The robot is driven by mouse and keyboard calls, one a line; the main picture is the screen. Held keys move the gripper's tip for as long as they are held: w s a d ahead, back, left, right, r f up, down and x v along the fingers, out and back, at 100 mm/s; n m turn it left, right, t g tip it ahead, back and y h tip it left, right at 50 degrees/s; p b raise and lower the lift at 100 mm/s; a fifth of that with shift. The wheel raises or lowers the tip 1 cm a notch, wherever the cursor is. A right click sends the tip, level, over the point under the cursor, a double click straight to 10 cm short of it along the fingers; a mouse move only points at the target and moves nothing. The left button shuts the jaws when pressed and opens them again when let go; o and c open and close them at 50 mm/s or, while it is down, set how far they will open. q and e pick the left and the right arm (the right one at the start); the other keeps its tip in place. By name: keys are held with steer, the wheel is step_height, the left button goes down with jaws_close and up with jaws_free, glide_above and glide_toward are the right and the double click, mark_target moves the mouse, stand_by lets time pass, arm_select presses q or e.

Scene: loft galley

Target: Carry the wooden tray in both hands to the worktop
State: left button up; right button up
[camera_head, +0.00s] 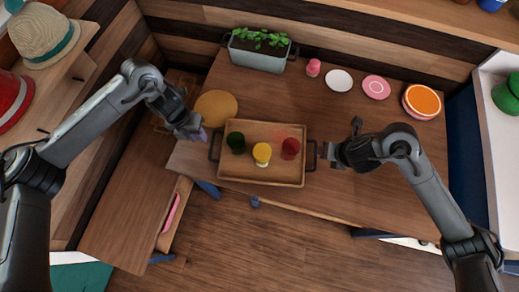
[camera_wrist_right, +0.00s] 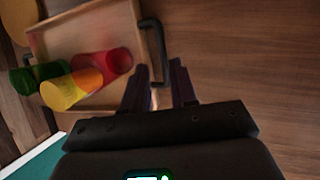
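The wooden tray (camera_head: 262,179) lies on the brown table and holds a green cup (camera_head: 236,143), a yellow cup (camera_head: 262,154) and a red cup (camera_head: 290,148). It has a dark handle at each end. My left gripper (camera_head: 202,134) is just beside the left handle (camera_head: 213,146); its finger gap is not clear. My right gripper (camera_head: 328,151) is at the right handle (camera_head: 312,155). In the right wrist view, its fingers (camera_wrist_right: 160,88) are apart, with the handle (camera_wrist_right: 159,48) reaching into the gap between them. The tray (camera_wrist_right: 95,32) and cups also show there.
A round wooden board (camera_head: 216,107) lies behind the left handle. A planter (camera_head: 258,55), a pink shaker (camera_head: 313,68), a white plate (camera_head: 339,81), a pink plate (camera_head: 376,87) and an orange-topped stack (camera_head: 422,101) stand along the back. The table right of centre is mostly clear.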

mark_target(211, 148)
arm_select(q)
steer(key=shift+s+d, duration=0.1)
steer(key=shift+d, duration=0.1)
arm_select(e)
steer(key=shift+s+d, duration=0.1)
steer(key=shift+d, duration=0.05)
arm_select(q)
steer(key=shift+f, duration=0.15)
arm_select(e)
steer(key=shift+f, duration=0.1)
